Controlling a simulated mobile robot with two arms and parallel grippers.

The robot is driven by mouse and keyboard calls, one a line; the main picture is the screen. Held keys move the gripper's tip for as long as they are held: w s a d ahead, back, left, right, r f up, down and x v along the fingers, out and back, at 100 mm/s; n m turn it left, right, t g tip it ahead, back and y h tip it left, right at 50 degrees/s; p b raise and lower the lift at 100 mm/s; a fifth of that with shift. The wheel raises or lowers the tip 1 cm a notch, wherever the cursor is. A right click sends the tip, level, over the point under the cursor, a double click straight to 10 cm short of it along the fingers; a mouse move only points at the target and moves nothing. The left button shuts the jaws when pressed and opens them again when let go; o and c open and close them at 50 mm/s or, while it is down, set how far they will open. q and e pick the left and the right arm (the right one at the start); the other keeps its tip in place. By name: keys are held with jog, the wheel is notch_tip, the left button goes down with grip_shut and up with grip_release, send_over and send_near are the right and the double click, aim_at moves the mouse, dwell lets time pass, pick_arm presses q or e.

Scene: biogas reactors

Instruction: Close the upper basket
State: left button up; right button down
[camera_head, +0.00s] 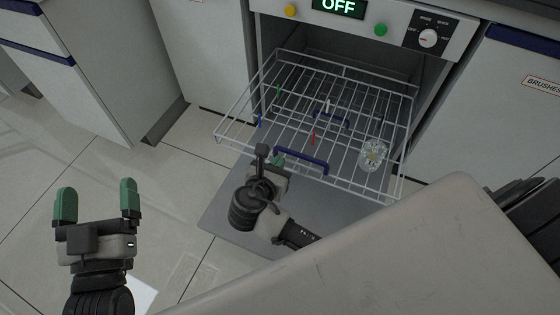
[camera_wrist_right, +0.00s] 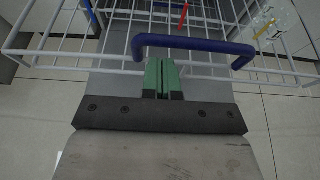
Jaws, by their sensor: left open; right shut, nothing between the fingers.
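The upper basket (camera_head: 345,110) is a white wire rack pulled well out of the machine under the OFF display. Its blue handle (camera_head: 302,160) is at the front edge; the handle also shows in the right wrist view (camera_wrist_right: 193,44). My right gripper (camera_head: 277,159) is shut and empty, at the left end of the handle in the head view. In the right wrist view its green fingertips (camera_wrist_right: 163,78) are together just below the handle bar; I cannot tell whether they touch it. My left gripper (camera_head: 96,203) is open and empty over the floor at left, away from the basket.
A clear glass (camera_head: 373,154) stands at the basket's right front. Small red (camera_head: 313,136), green and blue items are in the basket. The open grey door (camera_head: 225,205) lies below it. Cabinets flank the machine; floor at left is clear.

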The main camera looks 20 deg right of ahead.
pick_arm(q)
jog(key=shift+s+d+r+t+h, duration=0.1)
jog(key=shift+s+r+t+h, duration=0.1)
jog(key=shift+r+t, duration=0.2)
jog(key=shift+s+r+t+h, duration=0.1)
jog(key=shift+r+t+h, duration=0.1)
jog(key=shift+r+t, duration=0.15)
pick_arm(e)
jog(key=shift+w+d+r, duration=0.2)
jog(key=shift+w+d, duration=0.3)
jog(key=shift+d, duration=0.05)
pick_arm(q)
jog(key=shift+w+g, duration=0.1)
jog(key=shift+g, duration=0.15)
pick_arm(e)
jog(key=shift+d, duration=0.1)
